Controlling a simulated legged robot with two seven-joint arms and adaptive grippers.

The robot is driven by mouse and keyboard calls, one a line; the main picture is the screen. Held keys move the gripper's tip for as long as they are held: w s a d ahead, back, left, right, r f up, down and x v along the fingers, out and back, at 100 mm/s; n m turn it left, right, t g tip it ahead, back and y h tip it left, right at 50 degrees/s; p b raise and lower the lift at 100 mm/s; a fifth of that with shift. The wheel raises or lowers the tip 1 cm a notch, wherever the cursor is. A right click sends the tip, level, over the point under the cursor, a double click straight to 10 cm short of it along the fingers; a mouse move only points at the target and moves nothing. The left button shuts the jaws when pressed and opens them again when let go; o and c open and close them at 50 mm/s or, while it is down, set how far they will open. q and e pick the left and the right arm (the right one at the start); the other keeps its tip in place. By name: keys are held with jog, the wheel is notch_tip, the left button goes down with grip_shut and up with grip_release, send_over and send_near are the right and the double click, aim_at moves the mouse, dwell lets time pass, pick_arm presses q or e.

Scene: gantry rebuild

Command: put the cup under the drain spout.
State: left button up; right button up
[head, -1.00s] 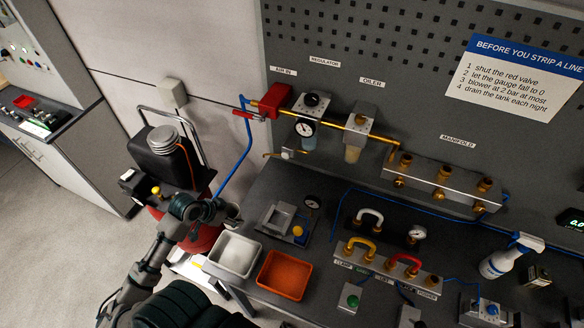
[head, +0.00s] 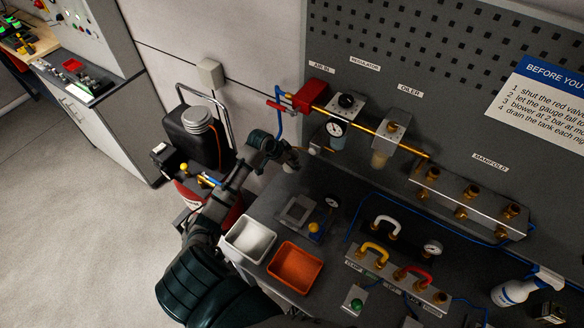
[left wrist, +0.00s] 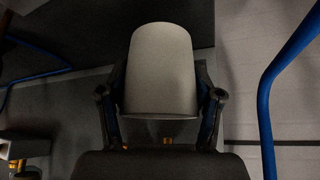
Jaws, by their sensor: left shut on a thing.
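My left gripper (head: 276,157) is shut on a pale grey cup (left wrist: 161,70), which fills the middle of the left wrist view between the two fingers. In the head view, the cup (head: 291,166) is a small grey shape at the gripper's end, partly hidden. The gripper is in front of the wall, left of and below the gauge. The gap between cup and fitting is unclear. My right gripper is not in view.
A red valve (head: 311,94) and a gauge (head: 336,128) are on the wall above. A black canister (head: 196,138) stands left of my arm. A white tray (head: 249,240) and an orange tray (head: 295,267) sit on the bench. A blue hose (left wrist: 270,95) runs close beside the gripper.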

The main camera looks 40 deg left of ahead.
pick_arm(q)
jog(key=shift+w+d+f, duration=0.1)
jog(key=shift+w+f, duration=0.1)
jog(key=shift+f, duration=1.5)
jog(key=f, duration=0.1)
jog(key=a+f, duration=0.1)
jog(key=f+p, duration=0.1)
jog(key=shift+w+a+f, duration=0.15)
jog(key=shift+w+f, duration=0.2)
jog(key=shift+f, duration=0.1)
jog(key=shift+d, duration=0.2)
jog(key=o, duration=0.9)
jog(key=shift+d, duration=0.15)
jog(key=shift+o, duration=0.6)
jog(key=shift+r, duration=0.1)
jog(key=v, duration=1.2)
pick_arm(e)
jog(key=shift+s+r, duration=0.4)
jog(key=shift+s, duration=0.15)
